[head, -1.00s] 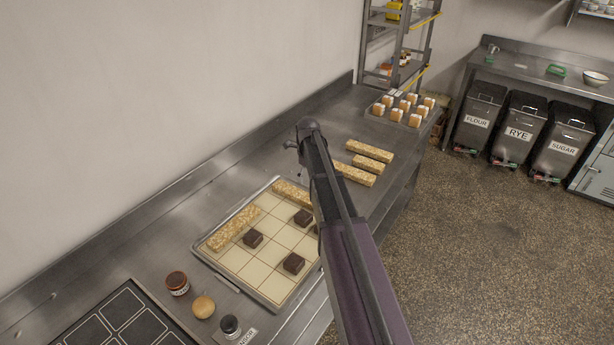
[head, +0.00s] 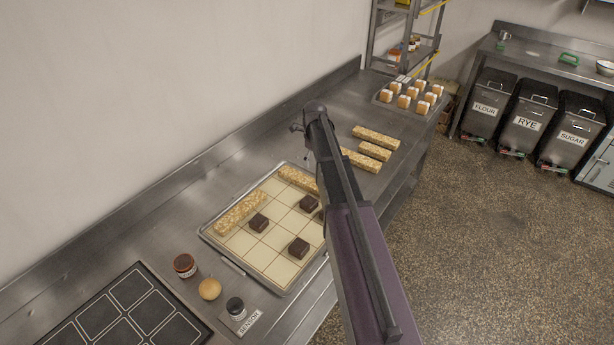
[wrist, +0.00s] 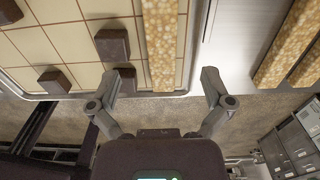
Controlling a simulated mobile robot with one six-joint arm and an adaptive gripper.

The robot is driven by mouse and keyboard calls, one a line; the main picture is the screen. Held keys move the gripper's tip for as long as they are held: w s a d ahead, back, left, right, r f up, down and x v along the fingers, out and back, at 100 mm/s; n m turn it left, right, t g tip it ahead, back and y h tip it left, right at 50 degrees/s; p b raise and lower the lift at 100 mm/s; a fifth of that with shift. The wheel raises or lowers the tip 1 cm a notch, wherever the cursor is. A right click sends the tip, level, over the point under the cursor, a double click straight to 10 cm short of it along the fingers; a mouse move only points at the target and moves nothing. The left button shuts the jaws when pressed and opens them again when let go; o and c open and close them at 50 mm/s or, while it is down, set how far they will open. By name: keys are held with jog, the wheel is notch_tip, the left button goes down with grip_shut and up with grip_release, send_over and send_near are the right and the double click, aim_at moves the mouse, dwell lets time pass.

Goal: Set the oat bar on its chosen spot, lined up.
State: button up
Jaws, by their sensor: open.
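A gridded tray (head: 268,262) lies on the steel counter. An oat bar (head: 240,213) lies along its left edge and another oat bar (head: 298,178) along its far edge, partly behind my arm. Dark brown squares, such as one brown square (head: 299,248), sit on the grid. In the wrist view my gripper (wrist: 166,78) is open and empty; an oat bar (wrist: 160,45) on the tray's outer column appears between its fingertips. I cannot tell the height gap. In the head view my arm hides the gripper.
Three more oat bars (head: 375,151) lie on the counter beyond my arm; two show in the wrist view (wrist: 287,45). A tray of small cakes (head: 408,98) is at the far end.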

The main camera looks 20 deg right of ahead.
jog(key=s+a+n, duration=0.8)
jog(key=s+n, duration=0.4)
jog(key=n, duration=0.2)
jog(key=s+a+n, duration=0.8)
jog(key=s+n, duration=0.5)
jog(key=n, duration=0.2)
jog(key=shift+s+a, duration=0.2)
